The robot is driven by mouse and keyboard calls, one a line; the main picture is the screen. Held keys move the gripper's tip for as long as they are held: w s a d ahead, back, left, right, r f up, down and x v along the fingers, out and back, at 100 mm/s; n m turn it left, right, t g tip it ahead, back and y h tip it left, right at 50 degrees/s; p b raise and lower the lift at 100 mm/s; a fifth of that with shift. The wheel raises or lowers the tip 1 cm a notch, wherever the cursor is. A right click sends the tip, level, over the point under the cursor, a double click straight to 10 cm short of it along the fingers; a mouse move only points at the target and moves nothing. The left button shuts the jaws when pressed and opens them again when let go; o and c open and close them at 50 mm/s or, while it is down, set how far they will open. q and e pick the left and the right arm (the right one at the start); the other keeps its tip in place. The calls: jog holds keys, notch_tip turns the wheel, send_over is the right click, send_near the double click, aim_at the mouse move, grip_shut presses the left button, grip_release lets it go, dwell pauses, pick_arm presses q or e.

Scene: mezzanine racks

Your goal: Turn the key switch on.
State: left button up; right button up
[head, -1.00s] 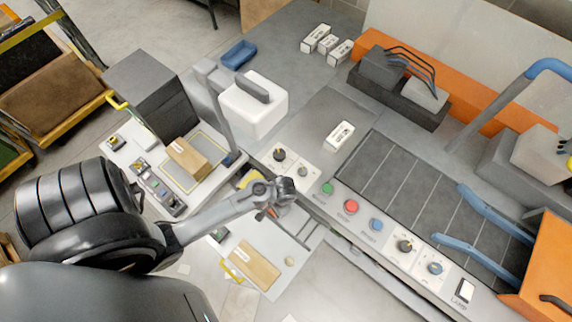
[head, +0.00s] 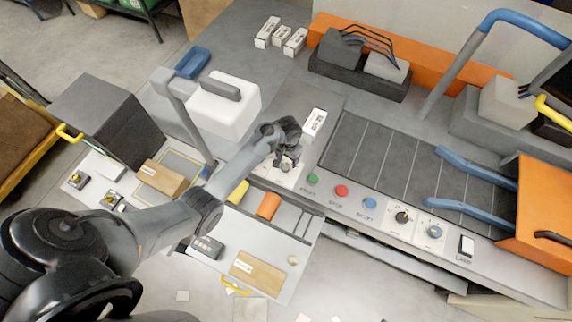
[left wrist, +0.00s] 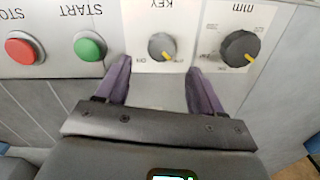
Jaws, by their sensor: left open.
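The key switch (left wrist: 162,46) is a round grey knob with a yellow mark, on a white plate labelled KEY, upside down in the left wrist view. Its yellow mark points down and to the right, while the ON label is at its lower left. My left gripper (left wrist: 159,66) is open, with its two fingers on either side of the key switch and apart from it in the picture. In the head view my left gripper (head: 288,153) is over the key switch plate and partly hides it. My right gripper is not in view.
A dark mm knob (left wrist: 240,48) sits beside the key switch. On the other side are the green START button (left wrist: 90,47) and red STOP button (left wrist: 24,48). A white box (head: 315,122) lies behind the gripper. An open drawer (head: 285,255) is below the panel.

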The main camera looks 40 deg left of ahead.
aim_at(286, 165)
pick_arm(q)
jog(key=shift+a+f+b, duration=0.2)
jog(key=shift+f+b, duration=0.4)
jog(key=shift+f, duration=2.55)
jog(key=c, duration=1.1)
jog(key=shift+o, duration=0.2)
